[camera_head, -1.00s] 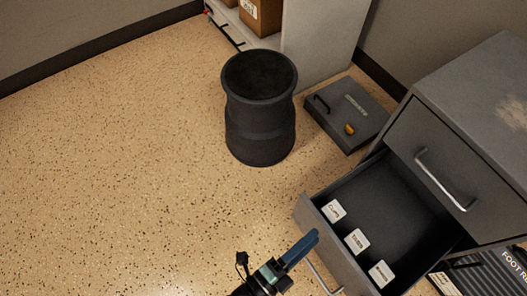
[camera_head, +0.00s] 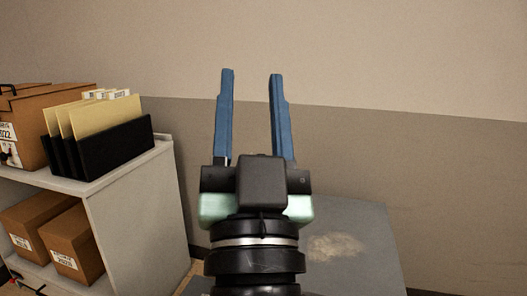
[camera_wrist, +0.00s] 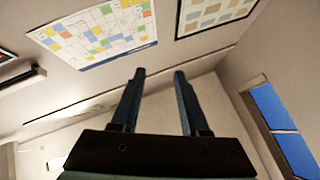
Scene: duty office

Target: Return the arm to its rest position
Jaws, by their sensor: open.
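My gripper (camera_head: 251,78) points upward in the middle of the head view, in front of the wall. Its two blue fingers stand well apart with nothing between them. The open fingers also show in the wrist view (camera_wrist: 160,75), empty, against the wall and ceiling area. My gripper touches nothing that I can see. Behind and below it is the top of the grey cabinet (camera_head: 365,235), with a pale worn patch; my arm hides part of it.
A light shelf unit (camera_head: 140,215) on the left holds brown boxes (camera_head: 40,220) and a black file holder (camera_head: 115,148) with tan folders. The wall (camera_head: 400,60) is bare. The wrist view shows a colourful chart (camera_wrist: 100,30), a framed sheet (camera_wrist: 212,12) and a blue window (camera_wrist: 275,110).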

